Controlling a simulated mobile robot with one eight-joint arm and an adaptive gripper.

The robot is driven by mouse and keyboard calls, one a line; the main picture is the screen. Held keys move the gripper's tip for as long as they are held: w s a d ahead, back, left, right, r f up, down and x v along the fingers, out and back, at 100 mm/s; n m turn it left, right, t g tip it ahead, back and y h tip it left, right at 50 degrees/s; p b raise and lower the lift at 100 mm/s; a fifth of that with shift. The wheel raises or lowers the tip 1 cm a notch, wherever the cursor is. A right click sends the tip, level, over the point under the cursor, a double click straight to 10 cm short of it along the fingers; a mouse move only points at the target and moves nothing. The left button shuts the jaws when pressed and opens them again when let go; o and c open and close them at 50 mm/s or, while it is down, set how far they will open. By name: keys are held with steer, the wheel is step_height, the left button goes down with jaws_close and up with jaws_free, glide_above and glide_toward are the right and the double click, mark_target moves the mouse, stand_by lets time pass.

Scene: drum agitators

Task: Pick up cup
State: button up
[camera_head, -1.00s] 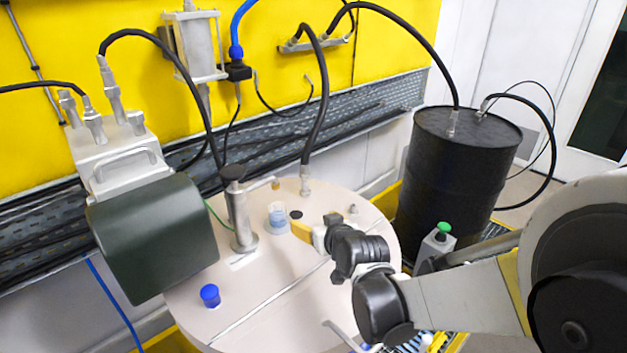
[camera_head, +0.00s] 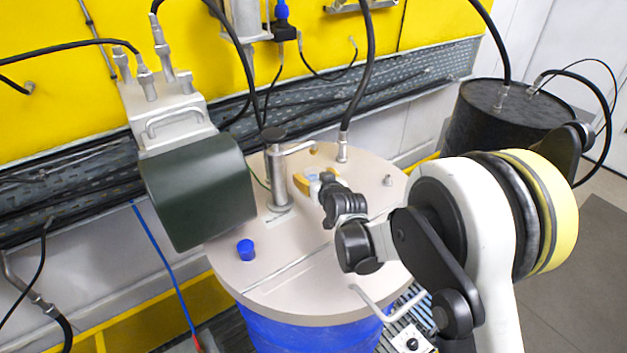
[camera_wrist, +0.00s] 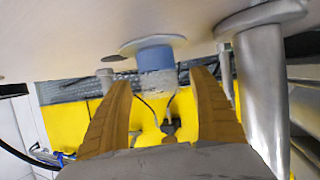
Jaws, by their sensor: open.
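The cup (camera_wrist: 156,59) is small and clear with blue contents. In the wrist view, which is upside down, it stands against the pale drum lid and appears between the fingertips, with gaps at both sides. My gripper (camera_wrist: 160,80) is open, with its two yellow-brown fingers either side of the cup. In the head view my gripper (camera_head: 308,180) is low over the lid, right of the metal post, and mostly covers the cup. Whether a finger touches the cup cannot be told.
The metal post with a side handle (camera_head: 277,175) stands close left of my gripper. A blue cap (camera_head: 245,250) sits on the lid (camera_head: 300,295) at the front left. A dark green motor (camera_head: 200,190) is left; a black drum (camera_head: 515,115) is right. A black hose rises behind.

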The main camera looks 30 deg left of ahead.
steer(key=shift+w+a+f, duration=0.15)
steer(key=shift+w+a, duration=0.15)
steer(key=shift+w, duration=0.05)
steer(key=shift+c, duration=0.2)
steer(key=c, duration=1.3)
steer(key=shift+c, duration=0.3)
steer(key=shift+r, duration=0.2)
